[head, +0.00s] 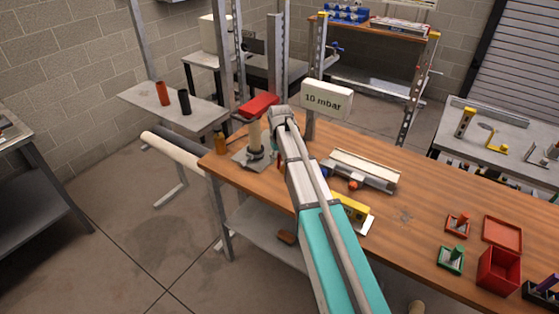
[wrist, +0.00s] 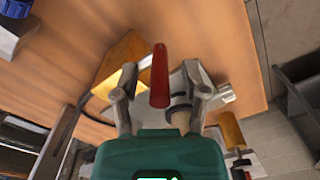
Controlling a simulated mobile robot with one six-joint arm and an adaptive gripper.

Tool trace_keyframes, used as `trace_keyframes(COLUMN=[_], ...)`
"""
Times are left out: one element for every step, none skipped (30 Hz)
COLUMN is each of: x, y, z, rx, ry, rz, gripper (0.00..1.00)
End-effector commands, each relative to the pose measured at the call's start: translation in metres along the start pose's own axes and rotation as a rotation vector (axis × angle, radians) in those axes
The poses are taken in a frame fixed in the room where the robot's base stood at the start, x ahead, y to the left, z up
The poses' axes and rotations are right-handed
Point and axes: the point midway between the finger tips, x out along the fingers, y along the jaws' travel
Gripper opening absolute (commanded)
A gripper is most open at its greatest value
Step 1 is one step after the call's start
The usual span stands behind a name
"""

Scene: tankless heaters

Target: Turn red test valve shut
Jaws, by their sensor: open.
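In the wrist view the red handle (wrist: 160,75) is a long bar seen lengthwise, between the two fingers of my gripper (wrist: 161,82). The fingers are spread apart, with a visible gap on each side of the handle. I cannot tell how deep the handle lies between them. In the head view my arm's end is just right of the handle and hides the gripper fingers.
A white sign reading "10 mbar" (head: 326,97) stands right of the handle. The wooden bench (head: 410,215) also carries a grey tray-like fixture (head: 362,170), a yellow item (head: 352,208) and red boxes (head: 497,270).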

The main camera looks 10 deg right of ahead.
Motion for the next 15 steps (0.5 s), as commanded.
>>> trace_keyframes(x=[-0.0001,-0.0001,-0.0002,-0.0002,-0.0002,-0.0002,-0.0002,-0.0002,-0.0002,-0.0002,-0.0002,-0.0002,-0.0002,-0.0002,-0.0002], y=[0.0001,0.0002,0.0002,0.0003,0.0003,0.0003,0.0004,0.0004,0.0005,0.0005,0.0005,0.0005,0.0006,0.0006,0.0007], z=[0.0001,0.0001,0.0001,0.0001,0.0001,0.0001,0.0001,0.0001,0.0001,0.0001,0.0001,0.0001,0.0002,0.0002,0.0002], rx=[0.0,0.0,0.0,0.0,0.0,0.0,0.0,0.0,0.001,0.001,0.001,0.001,0.001,0.001,0.001], ry=[0.0,0.0,0.0,0.0,0.0,0.0,0.0,0.0,0.0,0.0,0.0,0.0,0.0,0.0,0.0], rz=[0.0,0.0,0.0,0.0,0.0,0.0,0.0,0.0,0.0,0.0,0.0,0.0,0.0,0.0,0.0], gripper=[0.57,0.57,0.57,0.57,0.57,0.57,0.51,0.46,0.38,0.33,0.27,0.2,0.14,0.08,0.01])
